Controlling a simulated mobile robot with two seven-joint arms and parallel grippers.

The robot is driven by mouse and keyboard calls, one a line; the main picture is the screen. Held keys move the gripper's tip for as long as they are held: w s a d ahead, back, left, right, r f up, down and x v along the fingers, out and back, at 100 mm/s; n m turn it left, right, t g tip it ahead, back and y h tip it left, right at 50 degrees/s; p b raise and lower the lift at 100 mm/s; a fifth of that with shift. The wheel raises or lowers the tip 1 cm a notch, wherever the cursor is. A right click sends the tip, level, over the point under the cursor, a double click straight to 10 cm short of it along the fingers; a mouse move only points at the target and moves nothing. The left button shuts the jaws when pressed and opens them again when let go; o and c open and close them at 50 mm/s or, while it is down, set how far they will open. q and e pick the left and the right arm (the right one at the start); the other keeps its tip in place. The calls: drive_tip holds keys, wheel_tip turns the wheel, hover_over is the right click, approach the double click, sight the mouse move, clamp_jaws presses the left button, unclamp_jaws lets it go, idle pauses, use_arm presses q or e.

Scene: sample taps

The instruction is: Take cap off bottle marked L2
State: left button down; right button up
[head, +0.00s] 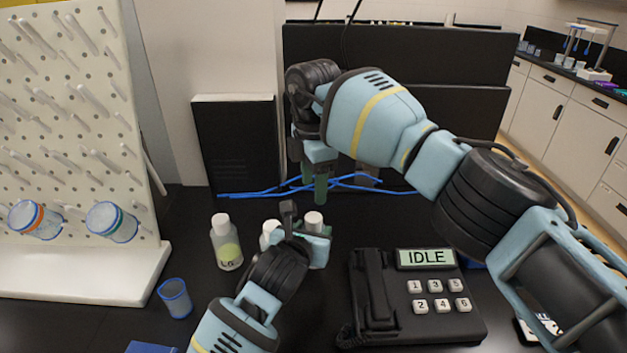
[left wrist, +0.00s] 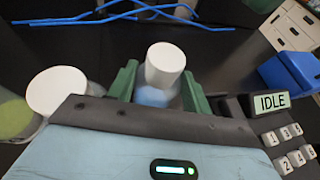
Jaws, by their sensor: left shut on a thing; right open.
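My left gripper (head: 312,250) is shut around the body of a small white-capped bottle (head: 314,221), which stands upright. In the left wrist view, the bottle's white cap (left wrist: 165,62) rises between the green fingers, with a bluish body below. Its label is hidden, so I cannot read whether it is L2. A second white-capped bottle (head: 268,232) is partly hidden behind my left arm. A third bottle (head: 227,245), with a yellow-green label reading L6, stands to the left. My right gripper (head: 315,182) is open and empty, fingers down, beyond the held bottle.
A phone-like keypad console (head: 415,300) showing IDLE sits at right. Blue cables (head: 255,193) cross the dark table behind the bottles. A blue cup (head: 175,298) stands front left, near a white pegboard rack (head: 85,285). A black panel (head: 238,145) stands behind.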

sight(314, 217)
drive_tip(key=m, duration=0.4)
drive_tip(key=shift+m, duration=0.4)
drive_tip(key=m, duration=0.4)
drive_tip(key=shift+f, duration=0.15)
drive_tip(key=shift+f, duration=3.9)
